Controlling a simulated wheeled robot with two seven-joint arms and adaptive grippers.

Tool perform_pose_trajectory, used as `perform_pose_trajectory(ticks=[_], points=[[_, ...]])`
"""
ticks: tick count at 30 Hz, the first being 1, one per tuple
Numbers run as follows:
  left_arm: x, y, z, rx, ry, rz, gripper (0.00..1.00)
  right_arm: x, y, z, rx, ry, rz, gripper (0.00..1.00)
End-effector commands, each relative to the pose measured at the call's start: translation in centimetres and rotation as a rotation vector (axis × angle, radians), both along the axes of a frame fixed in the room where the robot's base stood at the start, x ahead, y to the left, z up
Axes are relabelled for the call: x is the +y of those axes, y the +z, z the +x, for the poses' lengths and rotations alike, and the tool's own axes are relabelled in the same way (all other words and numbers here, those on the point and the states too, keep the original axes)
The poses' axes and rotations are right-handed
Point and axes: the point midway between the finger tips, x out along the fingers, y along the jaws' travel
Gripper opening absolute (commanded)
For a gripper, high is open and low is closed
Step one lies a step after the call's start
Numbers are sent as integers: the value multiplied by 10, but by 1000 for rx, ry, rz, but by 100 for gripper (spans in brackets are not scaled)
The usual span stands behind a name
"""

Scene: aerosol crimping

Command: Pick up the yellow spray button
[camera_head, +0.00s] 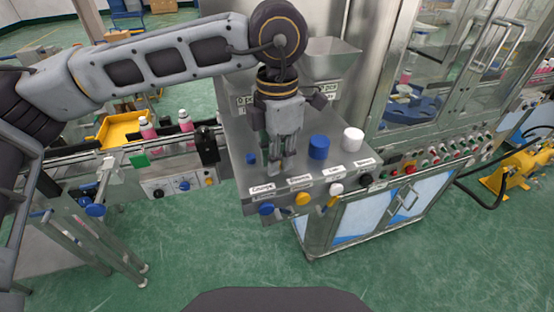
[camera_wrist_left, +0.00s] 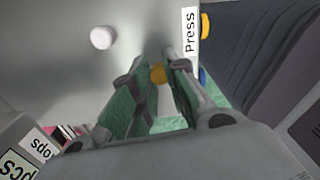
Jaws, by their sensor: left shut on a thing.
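My left gripper (camera_head: 276,168) points down over the grey machine top near its front edge. In the left wrist view, the small round yellow spray button (camera_wrist_left: 158,74) sits between the tips of my left gripper (camera_wrist_left: 157,76), which is shut on it. In the head view the fingers mostly hide the button. I cannot tell whether it still touches the surface. My right gripper is not in view.
A blue cylinder (camera_head: 318,147) and a white cylinder (camera_head: 353,139) stand right of my left gripper. A small blue piece (camera_head: 251,158) is left of it. A labelled front panel has a yellow knob (camera_head: 302,198). Pink bottles (camera_head: 185,121) stand on the conveyor at left.

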Motion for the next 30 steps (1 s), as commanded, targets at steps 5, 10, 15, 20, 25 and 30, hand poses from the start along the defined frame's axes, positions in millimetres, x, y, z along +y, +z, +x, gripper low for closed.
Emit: perform_pose_trajectory(ticks=[5, 10, 15, 20, 25, 30], points=[[-1, 19, 0, -3, 0, -2, 9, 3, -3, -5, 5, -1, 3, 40], [-1, 44, 0, -2, 0, -2, 9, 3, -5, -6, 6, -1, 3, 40], [-1, 69, 0, -2, 0, -2, 9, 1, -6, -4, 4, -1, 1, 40], [-1, 85, 0, -2, 0, -2, 9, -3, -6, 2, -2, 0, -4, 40], [0, 92, 0, -1, 1, 0, 9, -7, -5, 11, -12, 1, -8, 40], [0, 92, 0, -1, 1, 0, 9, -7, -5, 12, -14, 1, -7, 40]])
